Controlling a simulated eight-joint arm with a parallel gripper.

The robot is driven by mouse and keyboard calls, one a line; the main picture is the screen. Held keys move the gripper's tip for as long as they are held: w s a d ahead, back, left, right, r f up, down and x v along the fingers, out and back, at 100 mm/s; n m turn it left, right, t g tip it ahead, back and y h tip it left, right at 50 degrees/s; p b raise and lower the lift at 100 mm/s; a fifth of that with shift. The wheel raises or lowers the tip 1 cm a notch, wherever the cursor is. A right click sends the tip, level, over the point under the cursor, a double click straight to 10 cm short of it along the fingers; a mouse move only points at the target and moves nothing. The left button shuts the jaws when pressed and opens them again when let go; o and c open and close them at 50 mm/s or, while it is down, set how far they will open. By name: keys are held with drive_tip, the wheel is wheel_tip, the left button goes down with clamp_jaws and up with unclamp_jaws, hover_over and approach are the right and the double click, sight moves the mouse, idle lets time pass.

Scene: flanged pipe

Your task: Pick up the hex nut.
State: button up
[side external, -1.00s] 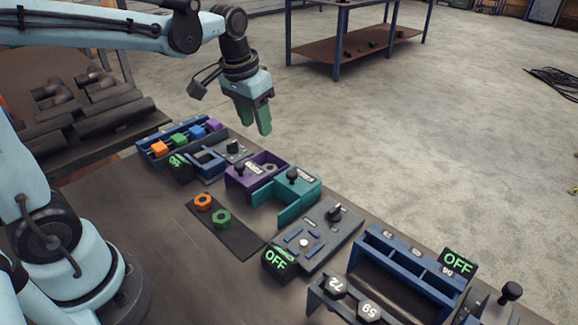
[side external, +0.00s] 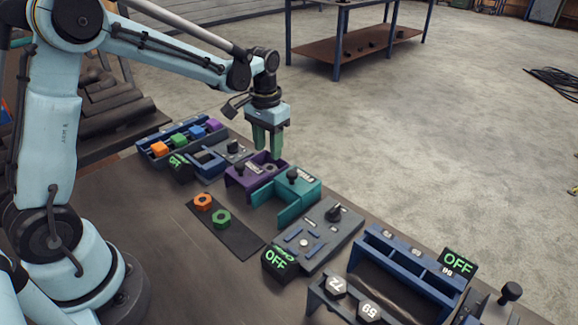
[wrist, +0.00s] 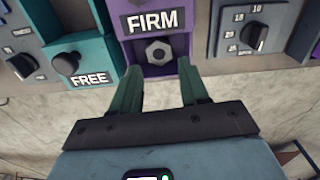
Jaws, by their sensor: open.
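A grey hex nut (wrist: 158,52) sits in the purple fixture marked FIRM (wrist: 175,78). The wrist view shows the nut between and just beyond the tips of my open gripper (wrist: 158,70). In the side view, my gripper (side external: 268,152) hangs with green fingers pointing down, just above the purple fixture (side external: 240,182). Nothing is held between the fingers. Two other hex nuts, one orange (side external: 203,202) and one green (side external: 221,219), lie on a dark mat (side external: 240,242) nearer the arm's base.
A teal fixture marked FREE (wrist: 90,62) stands beside the purple one. A grey dial panel (wrist: 228,42) is on its other side. Coloured blocks in a blue rack (side external: 150,158) and a grey switch panel (side external: 325,240) line the bench. The bench front (side external: 150,220) has bare room.

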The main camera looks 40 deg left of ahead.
sight(270, 168)
drive_tip(key=shift+f, duration=2.8)
drive_tip(key=c, duration=0.7)
drive_tip(key=shift+c, duration=0.2)
drive_tip(key=shift+r, duration=0.1)
drive_tip(key=shift+r, duration=0.55)
drive_tip(key=r, duration=0.3)
drive_tip(key=shift+d+r, duration=0.1)
drive_tip(key=shift+d, duration=0.2)
drive_tip(key=s+d+r, duration=0.4)
drive_tip(key=d+r, duration=0.5)
drive_tip(key=d, duration=0.1)
drive_tip(key=shift+s+r, duration=0.3)
drive_tip(key=shift+s, duration=0.05)
